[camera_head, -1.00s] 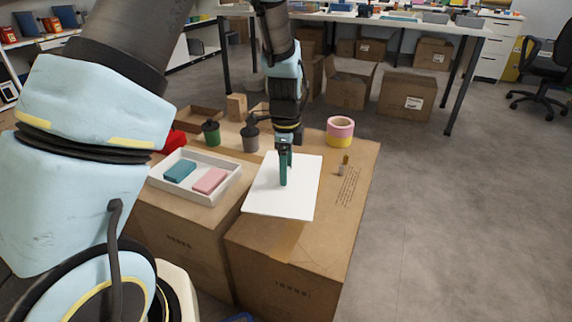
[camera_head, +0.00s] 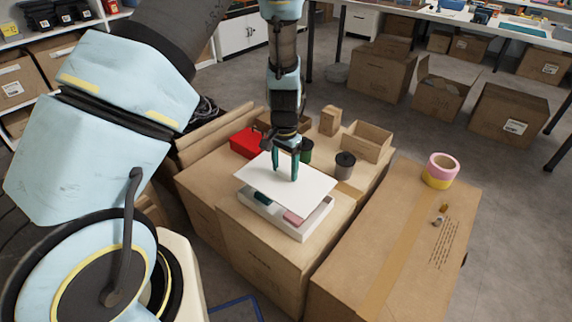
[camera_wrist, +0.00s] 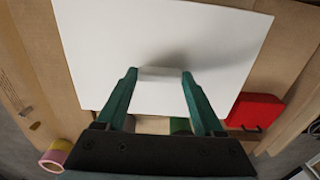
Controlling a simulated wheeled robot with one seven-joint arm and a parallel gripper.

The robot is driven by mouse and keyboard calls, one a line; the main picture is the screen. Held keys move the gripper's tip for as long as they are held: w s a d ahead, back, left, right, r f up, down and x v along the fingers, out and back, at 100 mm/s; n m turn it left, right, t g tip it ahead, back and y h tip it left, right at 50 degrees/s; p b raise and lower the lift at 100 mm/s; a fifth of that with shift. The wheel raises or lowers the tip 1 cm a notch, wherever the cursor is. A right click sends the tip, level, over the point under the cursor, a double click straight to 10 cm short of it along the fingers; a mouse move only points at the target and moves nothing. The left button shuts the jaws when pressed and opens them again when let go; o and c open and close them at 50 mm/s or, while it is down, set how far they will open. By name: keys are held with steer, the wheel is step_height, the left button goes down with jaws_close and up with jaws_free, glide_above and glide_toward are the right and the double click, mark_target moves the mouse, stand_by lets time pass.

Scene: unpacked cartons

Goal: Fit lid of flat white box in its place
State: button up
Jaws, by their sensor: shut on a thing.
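The white lid (camera_head: 308,186) is a thin flat sheet. My gripper (camera_head: 285,178) is shut on the small white grip block at its middle, which shows between the fingers in the wrist view (camera_wrist: 160,74). The lid is above the flat white box (camera_head: 309,229), tilted in the picture and shifted toward its back left. The box's front wall and right part show below it. Inside the box are a teal block (camera_head: 263,198) and a pink block (camera_head: 293,217), partly covered by the lid. The lid appears raised above the rim.
A red box (camera_head: 246,142), a green canister (camera_head: 306,151) and a dark grey canister (camera_head: 345,165) stand behind the lid. An open carton tray (camera_head: 367,141) is farther back.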

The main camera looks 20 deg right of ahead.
mark_target(285, 178)
steer(key=shift+f+b, duration=1.7)
steer(key=shift+f, duration=0.5)
steer(key=shift+f, duration=0.1)
steer(key=shift+f+b, duration=0.75)
steer(key=shift+f, duration=0.3)
steer(key=o, duration=1.5)
steer(key=shift+r, duration=0.1)
step_height(285, 178, up, 11)
steer(key=shift+f+p, duration=0.15)
steer(key=shift+p, duration=0.25)
